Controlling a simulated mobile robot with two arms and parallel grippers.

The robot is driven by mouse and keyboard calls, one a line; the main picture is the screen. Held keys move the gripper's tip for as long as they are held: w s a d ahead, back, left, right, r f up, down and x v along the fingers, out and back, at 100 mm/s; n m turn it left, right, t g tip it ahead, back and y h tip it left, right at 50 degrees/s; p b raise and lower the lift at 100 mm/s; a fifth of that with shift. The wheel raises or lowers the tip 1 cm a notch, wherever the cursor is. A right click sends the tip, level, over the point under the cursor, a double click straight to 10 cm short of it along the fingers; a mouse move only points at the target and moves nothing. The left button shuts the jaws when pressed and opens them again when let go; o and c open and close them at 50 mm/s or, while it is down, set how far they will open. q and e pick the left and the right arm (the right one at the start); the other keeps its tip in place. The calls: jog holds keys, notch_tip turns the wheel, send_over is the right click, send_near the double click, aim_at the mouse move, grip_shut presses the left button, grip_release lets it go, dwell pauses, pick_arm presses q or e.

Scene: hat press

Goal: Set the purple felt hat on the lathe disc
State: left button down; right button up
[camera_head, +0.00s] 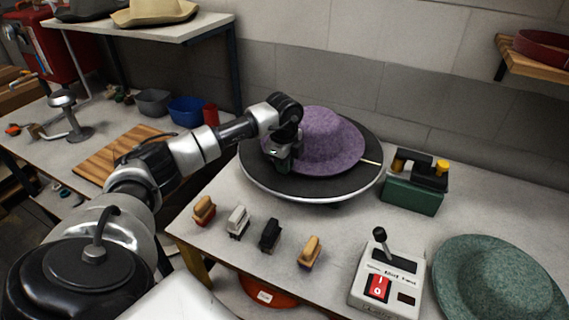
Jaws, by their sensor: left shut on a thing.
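The purple felt hat (333,141) is over the dark round lathe disc (321,188), brim down, lying toward its back right part. I cannot tell whether the brim fully rests on the disc. My left gripper (279,160) is at the left side of the hat, shut on its brim; the fingertips are partly hidden. My right gripper is out of view.
A green felt hat (497,281) lies at the right front. A control box with lever (385,281) and a green box (413,194) stand right of the disc. Several brushes (269,235) line the table's front. A wooden board (112,157) and blue bin (186,110) are left.

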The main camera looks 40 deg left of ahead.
pick_arm(q)
jog(key=shift+s+d+f, duration=0.1)
jog(key=shift+f, duration=0.3)
jog(key=shift+s+d+f, duration=0.15)
jog(key=shift+f, duration=0.2)
jog(key=shift+b, duration=0.3)
jog(key=c, duration=1.3)
grip_release()
jog(key=shift+s+f, duration=0.1)
jog(key=shift+c, duration=0.2)
jog(key=shift+o, duration=1.1)
jog(key=shift+s, duration=0.2)
jog(key=shift+w, duration=0.1)
